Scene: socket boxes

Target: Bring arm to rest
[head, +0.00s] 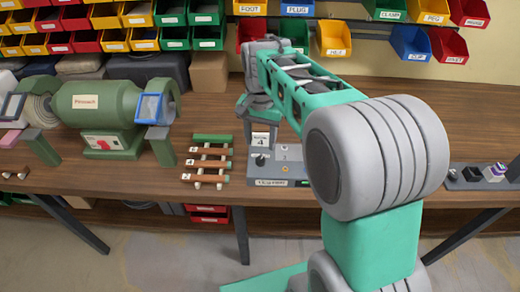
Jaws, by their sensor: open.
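My green and grey arm reaches from the lower right of the head view toward the back of the wooden bench (480,125). My gripper (258,118) points down over the bench, just behind a small white card marked 4 (261,140). It is small in the view and partly hidden by my own arm, and I see nothing held in it. The card stands at the back of a grey socket box (292,171) with a label on its front. My arm hides part of the area right of this box.
A green bench grinder (105,110) stands at the left. A dark tray with several small blocks (480,173) lies at the right. Rows of coloured bins (410,42) hang behind the bench.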

